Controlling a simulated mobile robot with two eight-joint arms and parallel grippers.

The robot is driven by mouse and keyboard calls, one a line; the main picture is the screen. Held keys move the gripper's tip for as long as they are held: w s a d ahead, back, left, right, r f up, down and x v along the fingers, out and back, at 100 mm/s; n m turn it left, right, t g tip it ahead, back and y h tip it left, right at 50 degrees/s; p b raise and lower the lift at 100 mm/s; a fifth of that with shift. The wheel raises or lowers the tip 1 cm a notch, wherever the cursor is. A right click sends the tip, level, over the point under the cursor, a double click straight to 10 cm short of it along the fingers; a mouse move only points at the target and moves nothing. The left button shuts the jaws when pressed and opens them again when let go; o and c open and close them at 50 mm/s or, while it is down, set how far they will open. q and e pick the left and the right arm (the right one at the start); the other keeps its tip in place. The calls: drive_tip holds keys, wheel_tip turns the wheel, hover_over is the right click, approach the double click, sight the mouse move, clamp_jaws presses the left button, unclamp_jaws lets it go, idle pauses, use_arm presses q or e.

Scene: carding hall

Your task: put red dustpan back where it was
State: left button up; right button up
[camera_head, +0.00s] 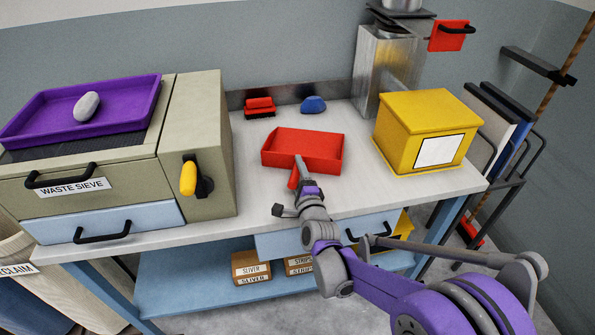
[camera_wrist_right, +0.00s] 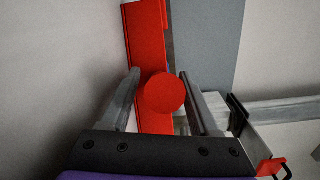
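The red dustpan (camera_head: 312,147) is at the middle of the worktop (camera_head: 370,196), its open tray facing up and its handle towards me. I cannot tell whether it touches the top. My right gripper (camera_head: 299,165) is at the handle. In the right wrist view the round red handle end (camera_wrist_right: 165,94) sits between the two fingers (camera_wrist_right: 162,78), close to both, and the gripper looks shut on it. The dustpan's tray (camera_wrist_right: 146,35) shows beyond as a red strip. My left gripper is not in view.
A red brush (camera_head: 260,106) and a blue lump (camera_head: 313,104) lie behind the dustpan. A yellow box (camera_head: 427,125) stands to the right, and the waste sieve (camera_head: 215,150) with a purple tray (camera_head: 45,118) to the left. Worktop is clear left and right of the dustpan.

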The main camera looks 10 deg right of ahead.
drive_tip(key=shift+r, duration=0.1)
drive_tip(key=shift+s+r, duration=0.15)
drive_tip(key=s, duration=1.1)
drive_tip(key=shift+s+d+r, duration=0.1)
drive_tip(key=shift+s+d, duration=0.2)
drive_tip(key=shift+s, duration=0.1)
drive_tip(key=s+d+n+g+p, duration=0.2)
drive_tip(key=s+n+g+p, duration=0.3)
drive_tip(key=s+n, duration=0.4)
drive_tip(key=s+d+r+n+g+p, duration=0.1)
drive_tip(key=s+d+n+g+p, duration=0.2)
drive_tip(key=s+n, duration=0.7)
drive_tip(key=s+g+p, duration=0.2)
drive_tip(key=s+g, duration=0.1)
drive_tip(key=shift+s+d+r+g+h, duration=0.2)
drive_tip(key=shift+g+h, duration=0.1)
drive_tip(key=shift+h, duration=0.1)
